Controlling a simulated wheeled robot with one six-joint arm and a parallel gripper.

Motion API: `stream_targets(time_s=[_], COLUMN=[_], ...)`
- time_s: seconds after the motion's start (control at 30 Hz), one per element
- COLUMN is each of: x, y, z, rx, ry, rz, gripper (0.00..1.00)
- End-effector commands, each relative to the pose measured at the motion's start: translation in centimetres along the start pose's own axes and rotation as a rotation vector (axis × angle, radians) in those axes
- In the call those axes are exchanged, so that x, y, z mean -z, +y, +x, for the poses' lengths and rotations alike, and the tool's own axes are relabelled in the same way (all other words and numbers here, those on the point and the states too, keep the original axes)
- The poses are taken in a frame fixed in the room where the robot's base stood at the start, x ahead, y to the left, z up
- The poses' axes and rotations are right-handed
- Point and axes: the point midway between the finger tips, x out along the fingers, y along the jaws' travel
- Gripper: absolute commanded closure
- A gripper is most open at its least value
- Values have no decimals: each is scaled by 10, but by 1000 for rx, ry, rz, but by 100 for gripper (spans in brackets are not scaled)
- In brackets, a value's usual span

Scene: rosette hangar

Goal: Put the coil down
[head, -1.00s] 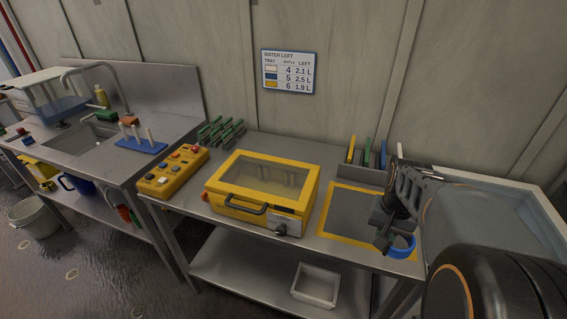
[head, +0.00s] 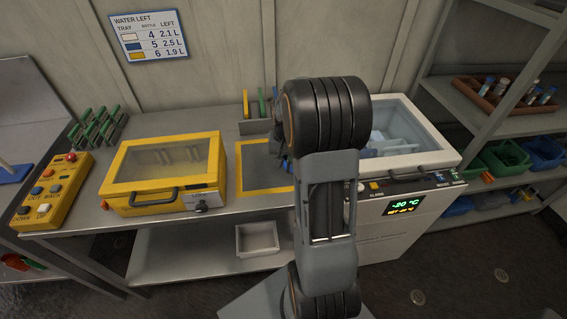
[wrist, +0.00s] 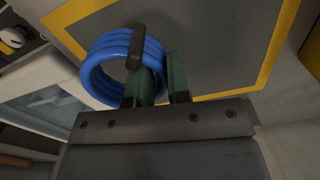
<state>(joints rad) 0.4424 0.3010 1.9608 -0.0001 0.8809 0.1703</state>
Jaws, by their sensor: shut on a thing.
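In the wrist view my gripper (wrist: 158,82) is shut on the blue coil (wrist: 97,72), a ring of several thick loops, gripped at its right side. Behind the coil lies the grey mat with a yellow border (wrist: 215,35); whether the coil touches it is not clear. In the head view the same mat (head: 258,166) lies on the steel bench, right of the yellow case. My arm covers the mat's right part and hides the coil and most of my gripper there.
The yellow case (head: 165,172) with a clear lid stands left of the mat. A slotted holder (head: 254,126) with upright coloured pieces is behind it. An open white freezer (head: 440,160) reading -20 °C stands right. A button box (head: 52,190) is far left.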

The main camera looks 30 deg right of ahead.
Motion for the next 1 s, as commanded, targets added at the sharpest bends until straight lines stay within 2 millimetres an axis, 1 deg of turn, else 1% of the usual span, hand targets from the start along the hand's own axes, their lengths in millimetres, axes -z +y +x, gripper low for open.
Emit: stream_targets(time_s=[0.1, 0.37, 0.63, 1.0], x=[8, 15, 16, 17], y=[-2, -4, -4, -4], z=[9, 18, 49, 54], rx=[0, 0, 0, 0], ry=[0, 1, -1, 1], rz=[-1, -1, -1, -1], gripper=[100, 100, 100, 100])
